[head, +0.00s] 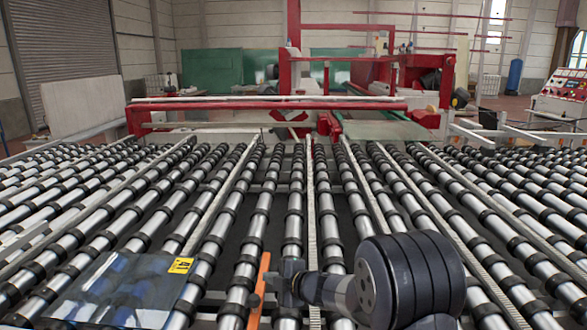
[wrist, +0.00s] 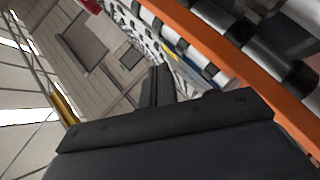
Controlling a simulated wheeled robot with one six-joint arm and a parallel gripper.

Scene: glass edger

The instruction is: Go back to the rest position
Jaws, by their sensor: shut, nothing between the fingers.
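My gripper (head: 287,280) is low in the front middle of the head view, above the roller conveyor (head: 295,205). My dark arm comes in from its right. In the wrist view the black fingers (wrist: 158,87) are together with nothing between them. An orange bar (head: 259,290) stands just left of the gripper in the head view. The bar also runs across the right of the wrist view (wrist: 240,65). I cannot tell whether gripper and bar touch.
A clear plastic sheet or bag with a yellow "41" label (head: 181,265) lies on the rollers at front left. The red edger frame (head: 270,105) spans the far end. A control panel (head: 566,85) stands at far right. The rollers between are mostly clear.

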